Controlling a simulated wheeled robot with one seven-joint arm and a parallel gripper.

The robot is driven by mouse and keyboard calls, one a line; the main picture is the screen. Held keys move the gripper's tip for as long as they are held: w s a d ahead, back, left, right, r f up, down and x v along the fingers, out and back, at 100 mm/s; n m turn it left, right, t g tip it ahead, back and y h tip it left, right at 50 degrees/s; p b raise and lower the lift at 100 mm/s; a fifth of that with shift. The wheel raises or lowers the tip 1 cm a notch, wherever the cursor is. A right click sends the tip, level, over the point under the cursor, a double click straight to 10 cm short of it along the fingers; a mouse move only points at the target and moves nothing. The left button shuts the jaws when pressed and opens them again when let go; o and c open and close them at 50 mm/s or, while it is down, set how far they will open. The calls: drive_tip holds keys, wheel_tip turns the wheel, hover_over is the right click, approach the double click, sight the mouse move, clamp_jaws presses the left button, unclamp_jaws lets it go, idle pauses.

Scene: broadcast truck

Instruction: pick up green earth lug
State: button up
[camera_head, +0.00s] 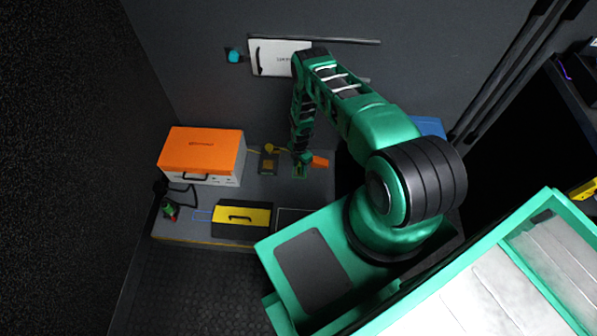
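My gripper (302,158) hangs pointing down at the lower end of my green and black arm, over the right part of the grey bench. A small green piece (299,172) shows on the bench directly below it; it may be the green earth lug, but it is too small to be sure. I cannot tell whether my gripper touches it or whether the fingers are open. A second small item, green with red (169,209), lies at the bench's left end beside a black cable.
The grey bench (270,190) also bears an orange-topped case (203,150), a black-and-yellow box (242,218), a small dark yellow-marked block (268,164) and an orange piece (320,161) close right of my gripper. A wall stands behind.

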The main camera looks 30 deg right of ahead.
drive_tip(key=shift+f, duration=0.25)
drive_tip(key=shift+c, duration=0.3)
clamp_jaws()
drive_tip(key=shift+r, duration=0.15)
